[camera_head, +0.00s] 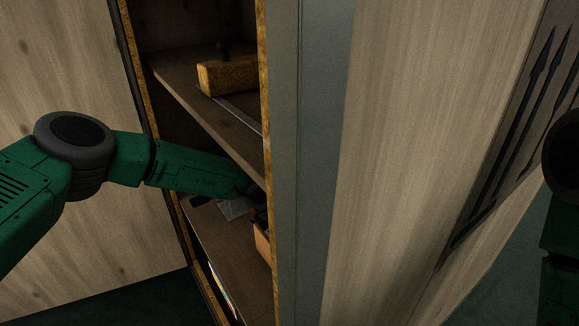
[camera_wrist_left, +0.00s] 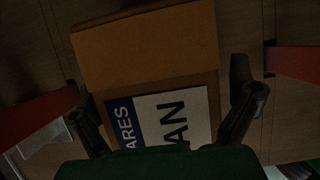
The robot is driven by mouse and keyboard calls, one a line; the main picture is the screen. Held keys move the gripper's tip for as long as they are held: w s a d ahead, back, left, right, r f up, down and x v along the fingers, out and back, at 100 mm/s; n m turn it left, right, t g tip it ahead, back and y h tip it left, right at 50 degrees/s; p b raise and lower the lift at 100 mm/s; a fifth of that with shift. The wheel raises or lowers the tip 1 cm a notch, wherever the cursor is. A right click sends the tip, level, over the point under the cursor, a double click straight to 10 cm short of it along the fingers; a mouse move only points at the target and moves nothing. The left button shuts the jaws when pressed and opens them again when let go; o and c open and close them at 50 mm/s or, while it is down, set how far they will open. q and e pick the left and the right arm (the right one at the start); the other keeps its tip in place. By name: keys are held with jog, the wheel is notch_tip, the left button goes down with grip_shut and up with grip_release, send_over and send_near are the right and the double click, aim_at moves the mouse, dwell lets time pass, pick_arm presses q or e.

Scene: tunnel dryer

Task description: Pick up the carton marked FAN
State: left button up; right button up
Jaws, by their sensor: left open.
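A brown carton (camera_wrist_left: 150,45) fills the middle of the left wrist view. Its label (camera_wrist_left: 165,112) shows "ARES" on blue and "AN" on white; the rest is hidden. My left gripper (camera_wrist_left: 160,80) is open, with one dark finger on each side of the carton. I cannot tell whether the fingers touch it. In the head view my left arm reaches into a cabinet onto its lower shelf (camera_head: 222,248), and its gripper end is mostly hidden by the cabinet's edge. An orange-brown box edge (camera_head: 262,242) shows there, probably the carton. My right gripper is out of view.
The upper shelf (camera_head: 185,95), close above my left forearm, holds a yellowish block (camera_head: 228,76). A grey flat item (camera_head: 236,208) lies on the lower shelf. Red things (camera_wrist_left: 35,115) flank the carton in the wrist view. The cabinet's front edge (camera_head: 268,150) is right of my arm.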

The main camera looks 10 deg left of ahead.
pick_arm(q)
jog(key=c, duration=1.6)
jog(key=shift+r, duration=0.2)
